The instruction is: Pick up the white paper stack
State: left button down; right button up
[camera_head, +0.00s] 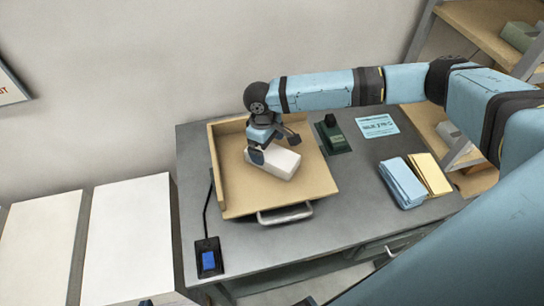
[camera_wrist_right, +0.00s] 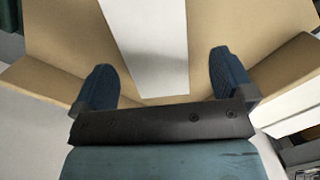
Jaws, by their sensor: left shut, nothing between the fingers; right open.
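The white paper stack (camera_head: 281,164) is a pale block lying in a shallow wooden tray (camera_head: 236,201) on the grey desk. In the right wrist view the stack (camera_wrist_right: 150,45) runs between the two spread fingers, with a gap on both sides. My right gripper (camera_head: 274,148) is open over the stack, one finger on either side; it also shows in the right wrist view (camera_wrist_right: 161,78). Its wrist hides part of the stack's far end in the head view. Only a small dark tip of my left gripper (camera_head: 147,302) shows at the bottom edge.
A dark green stamp-like object (camera_head: 333,136) and a light blue card (camera_head: 377,126) lie right of the tray. Blue (camera_head: 402,183) and yellow (camera_head: 431,174) stacks lie further right. A blue-button switch box (camera_head: 208,258) sits front left. The desk front is clear.

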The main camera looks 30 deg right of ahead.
aim_at(272, 153)
jog(key=shift+s+d+f+p, duration=0.15)
jog(key=shift+d+f, duration=0.05)
jog(key=shift+f, duration=0.75)
jog(key=shift+s+d+f+p, duration=0.15)
jog(key=shift+f+p, duration=0.05)
jog(key=shift+f, duration=0.7)
jog(key=shift+s+d+f+p, duration=0.15)
jog(key=shift+d+f, duration=0.05)
jog(key=shift+f, duration=0.75)
jog(key=c, duration=1.3)
jog(key=shift+r, duration=0.1)
